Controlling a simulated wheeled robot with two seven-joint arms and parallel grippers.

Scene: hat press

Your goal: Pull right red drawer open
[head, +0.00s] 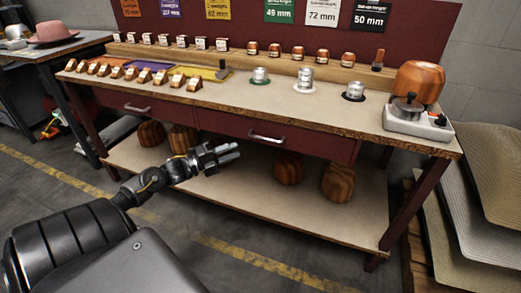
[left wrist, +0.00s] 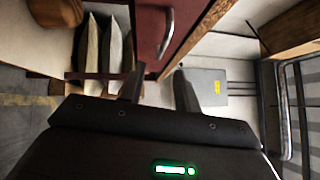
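The right red drawer (head: 300,146) is under the workbench top and looks shut, its front in line with the bench. Its curved metal handle (head: 267,138) is on the front. In the left wrist view the dark red drawer front (left wrist: 148,28) and the handle (left wrist: 168,32) show beyond the fingertips. My left gripper (head: 236,152) is in front of the bench, left of and a little below the handle. In the left wrist view the left gripper (left wrist: 158,84) has its fingers parted with nothing between them, apart from the handle. My right gripper is not in view.
The left drawer (head: 120,101) has its own handle (head: 137,108). Wooden hat blocks (head: 288,169) stand on the lower shelf (head: 250,205). A hat press (head: 417,100) stands at the bench top's right end. Stacked sheets (head: 480,180) lie at right. The floor before the bench is clear.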

